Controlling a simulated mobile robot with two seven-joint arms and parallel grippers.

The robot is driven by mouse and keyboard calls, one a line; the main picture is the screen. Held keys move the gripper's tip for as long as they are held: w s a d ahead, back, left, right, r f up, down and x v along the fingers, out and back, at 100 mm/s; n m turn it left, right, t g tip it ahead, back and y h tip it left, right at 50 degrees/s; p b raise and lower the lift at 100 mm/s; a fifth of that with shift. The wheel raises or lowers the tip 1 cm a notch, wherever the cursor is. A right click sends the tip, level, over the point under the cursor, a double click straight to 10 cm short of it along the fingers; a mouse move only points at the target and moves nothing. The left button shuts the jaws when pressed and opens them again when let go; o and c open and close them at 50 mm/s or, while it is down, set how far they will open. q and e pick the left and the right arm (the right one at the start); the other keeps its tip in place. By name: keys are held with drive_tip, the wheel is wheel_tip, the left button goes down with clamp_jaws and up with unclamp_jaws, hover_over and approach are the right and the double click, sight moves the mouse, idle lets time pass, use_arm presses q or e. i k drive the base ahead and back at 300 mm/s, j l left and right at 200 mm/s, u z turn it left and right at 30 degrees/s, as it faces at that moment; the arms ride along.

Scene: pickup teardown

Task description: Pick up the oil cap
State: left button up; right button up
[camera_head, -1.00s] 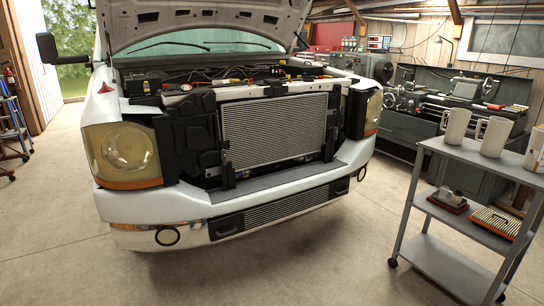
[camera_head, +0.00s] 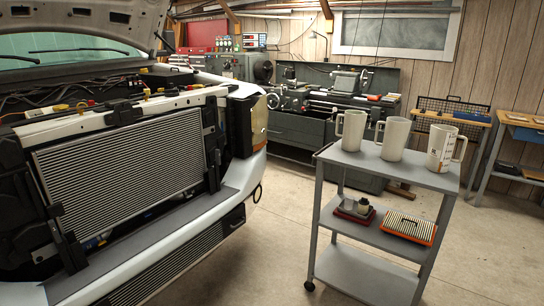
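I cannot pick out the oil cap with certainty. The open front of the white pickup fills the left side, with its radiator (camera_head: 125,155) exposed and its hood (camera_head: 75,20) raised. Several small yellow and red parts (camera_head: 62,107) show along the top edge of the engine bay, too small to name. On the middle shelf of the grey cart (camera_head: 400,173), a dark red tray (camera_head: 345,216) holds small grey, cup-like pieces. Neither of my grippers is in view.
Three pale pitchers stand on the cart's top: left (camera_head: 351,131), middle (camera_head: 394,138), right (camera_head: 440,148). An orange-framed filter (camera_head: 408,227) lies on its middle shelf. A metal lathe (camera_head: 335,105) stands behind. Concrete floor (camera_head: 270,250) is clear between truck and cart.

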sight(168, 93)
drive_tip(key=i+j+z, duration=0.1)
drive_tip(key=i+z, duration=0.2)
drive_tip(key=i, duration=1.35)
drive_tip(key=i+l+u, duration=0.1)
drive_tip(key=i+u, duration=0.15)
drive_tip(key=i, duration=0.15)
drive_tip(key=i+l+u, duration=0.25)
drive_tip(key=i, duration=0.15)
drive_tip(key=j, duration=0.1)
